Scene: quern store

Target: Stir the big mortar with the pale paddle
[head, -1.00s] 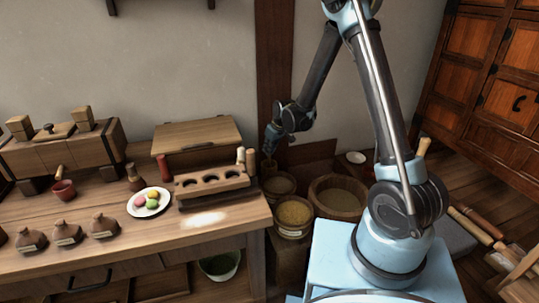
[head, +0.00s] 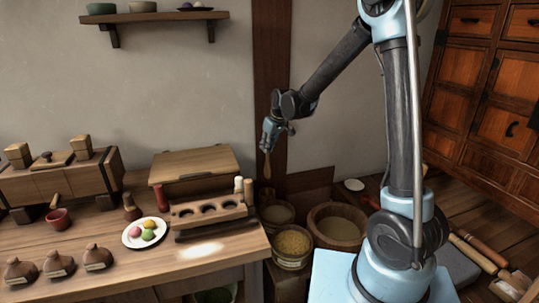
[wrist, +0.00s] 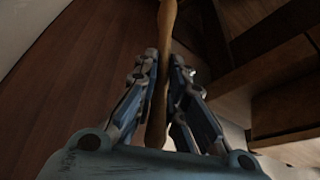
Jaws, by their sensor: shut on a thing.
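My gripper (head: 269,143) is shut on the pale paddle (head: 267,166), which hangs down from it in the head view. In the wrist view the paddle (wrist: 167,22) runs between the two fingers (wrist: 163,85). The paddle's lower end is in the air, above and behind a small round tub (head: 277,213) in the picture, apart from it. A large round wooden vessel (head: 337,227) stands on the floor to the right of the gripper. I cannot tell for sure whether it is the big mortar.
A tub of yellow grain (head: 291,246) stands in front of the small tub. The workbench (head: 215,246) to the left holds a rack with holes (head: 208,210), a plate of coloured balls (head: 145,232) and several jars. A wall post (head: 270,80) rises behind the gripper.

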